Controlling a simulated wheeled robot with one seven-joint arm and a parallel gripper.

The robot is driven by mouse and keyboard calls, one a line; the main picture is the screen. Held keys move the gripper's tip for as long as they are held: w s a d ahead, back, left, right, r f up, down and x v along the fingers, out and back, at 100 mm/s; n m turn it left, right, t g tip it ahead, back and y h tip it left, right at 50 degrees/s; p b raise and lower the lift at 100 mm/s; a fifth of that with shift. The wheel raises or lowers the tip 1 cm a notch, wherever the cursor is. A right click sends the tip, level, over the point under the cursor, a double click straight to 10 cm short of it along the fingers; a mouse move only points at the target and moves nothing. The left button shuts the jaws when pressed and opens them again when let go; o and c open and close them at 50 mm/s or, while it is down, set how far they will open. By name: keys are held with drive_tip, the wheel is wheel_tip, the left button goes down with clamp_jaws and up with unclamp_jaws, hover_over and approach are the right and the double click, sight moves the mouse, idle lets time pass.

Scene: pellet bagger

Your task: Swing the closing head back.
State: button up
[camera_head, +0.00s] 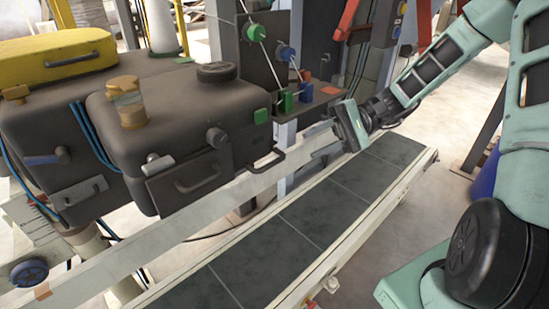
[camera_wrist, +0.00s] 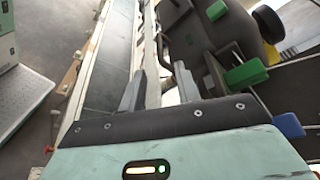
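The likely closing head is the front dark grey box (camera_head: 185,125), with an amber cup, a black cap and a green button, beside a long pale rail. A dark bar handle (camera_head: 268,162) sticks out from its right end. My gripper (camera_head: 318,148) is to the right of that handle, above the rail, and appears apart from it. In the wrist view, the two grey fingers of my gripper (camera_wrist: 160,76) are spread, with the pale rail showing between them. The dark head (camera_wrist: 205,35) and its handle (camera_wrist: 168,50) are just beyond the right finger. No grip on the handle shows.
A dark belt conveyor (camera_head: 280,230) runs beneath and in front of the rail (camera_head: 170,235). A second dark box with a yellow lid (camera_head: 60,58) stands at left. Floor is open at right.

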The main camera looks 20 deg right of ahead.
sight(280, 160)
drive_tip(key=p+x, duration=0.1)
drive_tip(key=x, duration=1)
drive_tip(key=shift+p, duration=0.4)
clamp_jaws()
